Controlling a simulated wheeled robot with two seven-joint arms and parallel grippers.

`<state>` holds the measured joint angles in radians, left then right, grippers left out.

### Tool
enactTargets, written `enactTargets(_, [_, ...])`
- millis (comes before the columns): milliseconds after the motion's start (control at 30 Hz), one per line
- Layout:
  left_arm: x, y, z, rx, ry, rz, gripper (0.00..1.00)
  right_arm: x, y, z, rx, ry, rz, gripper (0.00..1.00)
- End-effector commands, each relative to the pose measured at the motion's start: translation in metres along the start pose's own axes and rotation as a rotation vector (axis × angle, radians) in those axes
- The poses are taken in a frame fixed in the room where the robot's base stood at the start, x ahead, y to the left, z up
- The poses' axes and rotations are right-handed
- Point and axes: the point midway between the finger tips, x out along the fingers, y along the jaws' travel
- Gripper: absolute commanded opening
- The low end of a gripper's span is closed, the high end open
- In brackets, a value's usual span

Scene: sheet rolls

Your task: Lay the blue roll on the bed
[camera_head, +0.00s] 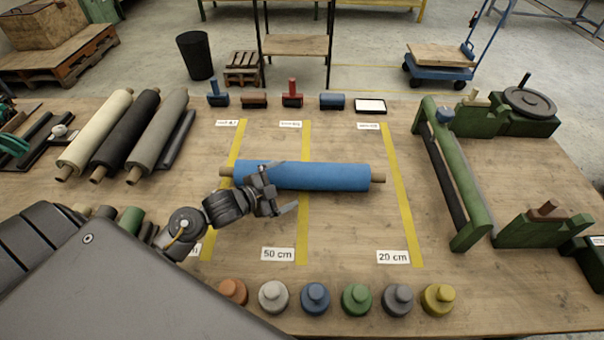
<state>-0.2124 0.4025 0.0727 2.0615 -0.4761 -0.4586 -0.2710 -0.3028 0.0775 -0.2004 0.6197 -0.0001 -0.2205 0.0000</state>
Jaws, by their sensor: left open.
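The blue roll (325,177) lies crosswise on the wooden table, with a bare core end showing at each side. It spans the middle yellow strip (304,225) and reaches the strips at either side. My left gripper (284,186) is open at the left part of the roll. One finger shows over the roll and the other in front of its near side; I cannot tell whether they touch it. My right gripper is not in view. No part is marked as the bed; a green frame (462,190) with a long bar stands at the right.
Cream, black and grey rolls (158,135) lie at the left. Several colored knobs (315,297) line the front edge, and small blocks and stamps (292,97) line the back. Green stands (540,225) are at the right. Table between the strips is clear in front of the roll.

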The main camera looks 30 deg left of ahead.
Motion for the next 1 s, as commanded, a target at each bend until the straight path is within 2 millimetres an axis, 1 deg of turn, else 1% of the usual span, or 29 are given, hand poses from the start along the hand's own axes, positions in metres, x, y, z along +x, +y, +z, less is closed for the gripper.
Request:
enactTargets(67, [0.006, 0.0, 0.0, -0.001, 0.0, -0.001, 1.0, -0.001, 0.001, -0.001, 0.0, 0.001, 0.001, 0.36])
enactTargets(267, [0.011, -0.001, 0.0, 0.0, -0.001, -0.001, 1.0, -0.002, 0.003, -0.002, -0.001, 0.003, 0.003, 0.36])
enactTargets(367, [0.021, -0.004, -0.002, -0.003, -0.001, -0.002, 1.0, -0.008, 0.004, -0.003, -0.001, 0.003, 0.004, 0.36])
enactTargets(467, [0.037, -0.007, -0.003, -0.003, -0.001, -0.001, 1.0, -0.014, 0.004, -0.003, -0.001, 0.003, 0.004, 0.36])
enactTargets(600, [0.054, -0.005, -0.001, -0.001, -0.001, -0.002, 1.0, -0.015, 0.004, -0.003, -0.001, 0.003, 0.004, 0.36])
enactTargets(700, [0.06, -0.004, 0.0, 0.001, -0.002, -0.001, 1.0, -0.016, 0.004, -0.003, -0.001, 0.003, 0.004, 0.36])
enactTargets(900, [0.06, -0.004, 0.0, 0.002, -0.002, -0.001, 1.0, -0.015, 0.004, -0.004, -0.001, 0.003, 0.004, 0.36])
enactTargets(933, [0.06, -0.004, 0.0, 0.002, -0.002, -0.001, 0.99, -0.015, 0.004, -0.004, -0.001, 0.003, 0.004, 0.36])
enactTargets(1000, [0.06, -0.004, 0.0, 0.002, -0.002, -0.001, 0.9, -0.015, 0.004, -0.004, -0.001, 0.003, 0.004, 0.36])
